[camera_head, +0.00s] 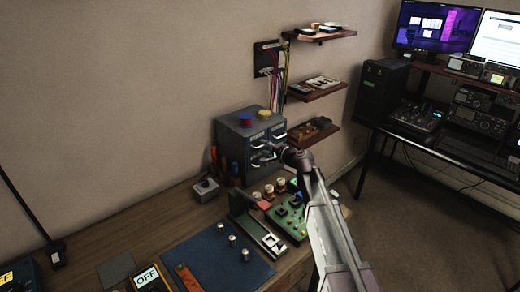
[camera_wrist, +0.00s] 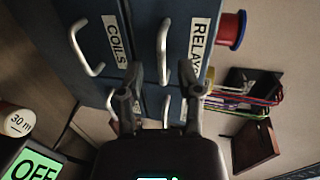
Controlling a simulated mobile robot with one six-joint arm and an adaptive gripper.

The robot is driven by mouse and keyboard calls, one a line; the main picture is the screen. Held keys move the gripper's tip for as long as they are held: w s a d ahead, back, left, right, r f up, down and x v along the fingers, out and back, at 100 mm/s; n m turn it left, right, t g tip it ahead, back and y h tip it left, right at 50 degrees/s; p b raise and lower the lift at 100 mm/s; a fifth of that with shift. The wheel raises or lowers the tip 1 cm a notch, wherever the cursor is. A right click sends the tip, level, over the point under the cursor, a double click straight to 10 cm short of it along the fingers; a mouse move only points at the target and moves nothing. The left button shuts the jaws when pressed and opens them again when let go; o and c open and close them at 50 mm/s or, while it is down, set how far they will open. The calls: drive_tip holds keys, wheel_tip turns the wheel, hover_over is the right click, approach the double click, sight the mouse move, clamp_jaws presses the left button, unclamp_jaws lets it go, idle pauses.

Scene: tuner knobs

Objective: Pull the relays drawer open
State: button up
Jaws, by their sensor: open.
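A grey-blue drawer cabinet (camera_head: 232,150) stands at the back of the workbench. In the wrist view, which is turned on its side, the relays drawer shows its label (camera_wrist: 198,45), with the end cut off by my finger, and its pale bar handle (camera_wrist: 163,45). The drawer front looks flush with its neighbours. My gripper (camera_wrist: 159,88) is open, its two fingers either side of the lower end of that handle in the picture. I cannot tell whether they touch it. In the head view my gripper (camera_head: 272,153) is at the cabinet's front and covers part of it.
The coils drawer (camera_wrist: 115,40) with its own handle (camera_wrist: 82,48) lies beside the relays drawer. More handles show below. A red and blue spool (camera_head: 246,119) sits on the cabinet. A green circuit board (camera_head: 291,222) and a blue mat (camera_head: 215,262) lie on the bench. Shelves (camera_head: 318,90) hang behind.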

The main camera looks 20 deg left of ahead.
sight(253, 144)
drive_tip(key=shift+x, duration=1.25)
clamp_jaws()
